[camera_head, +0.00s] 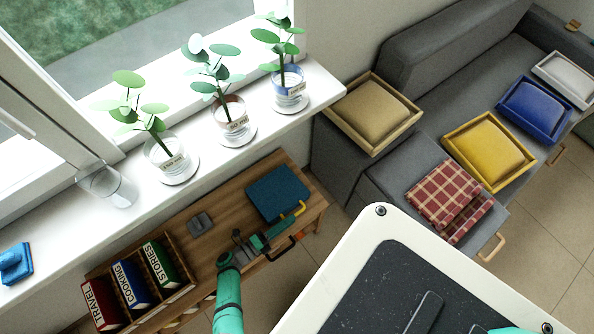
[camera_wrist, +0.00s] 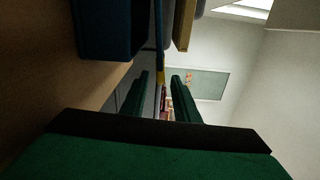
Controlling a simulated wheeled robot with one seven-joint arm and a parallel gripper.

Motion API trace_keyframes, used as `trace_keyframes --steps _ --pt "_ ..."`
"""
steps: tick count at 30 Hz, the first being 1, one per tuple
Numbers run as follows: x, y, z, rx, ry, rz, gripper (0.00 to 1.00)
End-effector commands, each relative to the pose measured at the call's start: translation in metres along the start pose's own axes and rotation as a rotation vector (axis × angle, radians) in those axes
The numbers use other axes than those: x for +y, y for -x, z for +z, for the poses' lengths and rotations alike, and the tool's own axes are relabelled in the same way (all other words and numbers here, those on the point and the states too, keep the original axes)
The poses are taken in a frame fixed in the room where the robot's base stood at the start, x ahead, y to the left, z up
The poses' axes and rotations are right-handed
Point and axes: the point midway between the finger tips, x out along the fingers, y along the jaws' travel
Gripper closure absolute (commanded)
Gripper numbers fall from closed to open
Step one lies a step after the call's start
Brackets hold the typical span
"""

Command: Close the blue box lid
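The blue box (camera_head: 278,190) stands at the right end of the wooden bench, its flat dark-blue lid facing up in the head view. A yellow handle (camera_head: 298,210) sits at its front right edge. In the wrist view the box (camera_wrist: 108,28) is upper left, and a thin blue strip (camera_wrist: 158,30), seemingly the lid edge-on, is apart from it by a narrow gap. My gripper (camera_head: 272,234) is just in front of the box near the handle. Its green fingers (camera_wrist: 161,82) are apart, with a yellow bit (camera_wrist: 160,77) between their tips. Contact cannot be told.
A small grey object (camera_head: 200,224) lies on the bench (camera_head: 215,255) left of the box. A book rack (camera_head: 172,300) stands at the left end. A window sill (camera_head: 225,150) with potted plants runs behind.

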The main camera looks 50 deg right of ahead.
Motion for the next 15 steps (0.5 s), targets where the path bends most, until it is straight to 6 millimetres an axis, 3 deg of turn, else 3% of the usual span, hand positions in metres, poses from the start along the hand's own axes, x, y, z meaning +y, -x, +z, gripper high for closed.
trace_keyframes --steps 6,15 --pt "0.0 0.032 0.0 0.001 0.0 0.001 0.72" --pt "0.0 0.042 -0.001 0.002 0.0 -0.001 0.72"
